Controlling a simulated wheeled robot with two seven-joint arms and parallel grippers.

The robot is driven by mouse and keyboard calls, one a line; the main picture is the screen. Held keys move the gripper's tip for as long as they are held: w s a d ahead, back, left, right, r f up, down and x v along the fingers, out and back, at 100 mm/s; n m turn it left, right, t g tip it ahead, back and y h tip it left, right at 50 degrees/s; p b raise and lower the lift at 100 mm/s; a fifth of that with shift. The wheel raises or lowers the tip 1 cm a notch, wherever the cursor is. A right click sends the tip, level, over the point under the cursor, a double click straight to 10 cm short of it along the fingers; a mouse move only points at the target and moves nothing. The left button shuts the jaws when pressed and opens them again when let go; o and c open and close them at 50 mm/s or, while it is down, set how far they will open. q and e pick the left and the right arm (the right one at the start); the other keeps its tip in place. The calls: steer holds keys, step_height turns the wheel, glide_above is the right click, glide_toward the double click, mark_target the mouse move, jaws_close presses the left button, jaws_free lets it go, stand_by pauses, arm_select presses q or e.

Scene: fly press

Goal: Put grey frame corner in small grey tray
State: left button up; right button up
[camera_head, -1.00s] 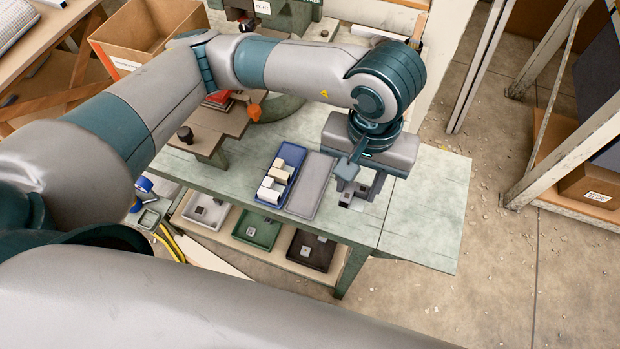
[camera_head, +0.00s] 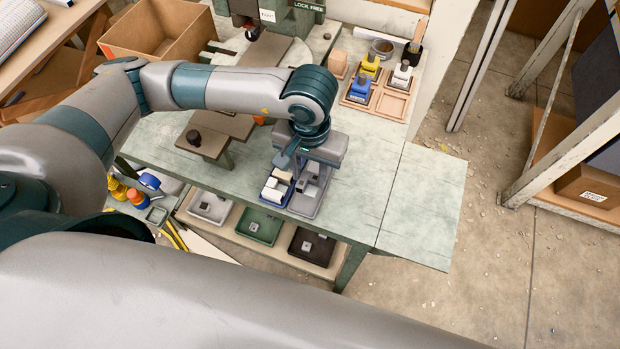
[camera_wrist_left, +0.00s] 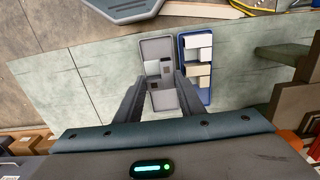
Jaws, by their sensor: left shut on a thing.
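My left gripper (camera_head: 310,182) is over the small grey tray (camera_head: 302,207) on the bench. The wrist view shows its two fingers (camera_wrist_left: 161,78) shut on a grey frame corner (camera_wrist_left: 153,68), a small blocky part with dark recesses. The corner lies within the outline of the grey tray (camera_wrist_left: 156,46) there. I cannot tell whether it touches the tray floor. In the head view the gripper and wrist hide part of the tray and the corner. My right gripper is not in view.
A blue tray (camera_wrist_left: 206,98) with white and cream blocks stands close beside the grey tray. A wooden holder (camera_head: 395,106) with blue and yellow items is at the back. Bins, including a green one (camera_head: 258,228), sit on the lower shelf. The bench's right end (camera_head: 425,210) is clear.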

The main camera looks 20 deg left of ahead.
mark_target(310, 178)
arm_select(q)
steer(key=shift+f+p, duration=0.45)
steer(key=shift+f, duration=0.2)
step_height(310, 178, down, 2)
steer(key=shift+p, duration=0.45)
steer(key=shift+f, duration=0.35)
steer(key=shift+f+b, duration=0.15)
steer(key=shift+b, duration=0.15)
steer(key=o, duration=1.1)
